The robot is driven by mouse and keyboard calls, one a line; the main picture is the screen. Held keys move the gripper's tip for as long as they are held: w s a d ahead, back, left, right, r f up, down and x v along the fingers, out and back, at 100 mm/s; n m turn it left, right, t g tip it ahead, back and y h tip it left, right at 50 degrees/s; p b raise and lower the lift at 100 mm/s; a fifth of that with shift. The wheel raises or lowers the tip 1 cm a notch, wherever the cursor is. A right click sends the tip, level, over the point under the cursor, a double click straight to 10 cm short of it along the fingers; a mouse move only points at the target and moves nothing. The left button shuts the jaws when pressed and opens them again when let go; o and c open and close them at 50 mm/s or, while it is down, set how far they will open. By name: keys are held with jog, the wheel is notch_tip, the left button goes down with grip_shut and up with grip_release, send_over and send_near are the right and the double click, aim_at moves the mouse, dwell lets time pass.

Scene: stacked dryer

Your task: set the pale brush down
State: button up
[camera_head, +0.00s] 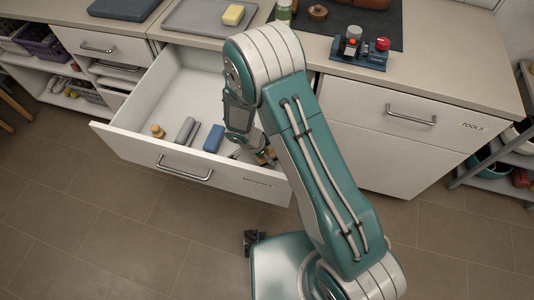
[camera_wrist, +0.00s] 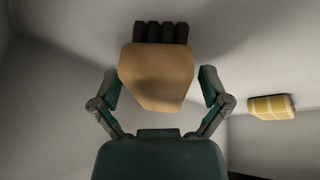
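The pale brush (camera_wrist: 157,75) is a tan block with dark bristles. In the wrist view it sits centred between the two fingers of my gripper (camera_wrist: 158,82), bristles pointing away from the palm. The fingers close on its sides, though the contact edges are hard to make out. In the head view my gripper (camera_head: 250,147) is down inside the open drawer (camera_head: 177,77), at its right front. The brush is mostly hidden there by my arm and gripper. Whether it touches the drawer floor is unclear.
In the drawer, a blue block (camera_head: 214,138), a grey roll (camera_head: 185,130) and a small tan item (camera_head: 157,131) lie left of my gripper. A yellow block (camera_wrist: 272,107) shows at right in the wrist view. The drawer's back left is bare.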

jog(key=v, duration=1.2)
jog(key=s+d+r+n+t+y, duration=0.1)
jog(key=s+d+r+n, duration=0.3)
jog(key=r, duration=0.6)
jog(key=d+r+n+y, duration=0.1)
jog(key=d+r+y, duration=0.1)
jog(key=d+r, duration=0.55)
jog(key=s+d+r+n+t, duration=0.2)
jog(key=s+r+n, duration=0.2)
jog(key=s+r, duration=0.2)
jog(key=s+d+r+n+t+y, duration=0.1)
jog(key=s+d+r+n, duration=0.2)
jog(key=s+r, duration=0.3)
jog(key=shift+s+d+n+t+y, duration=0.3)
jog(key=shift+s+d+n+t, duration=0.05)
jog(key=shift+s+n+t, duration=0.1)
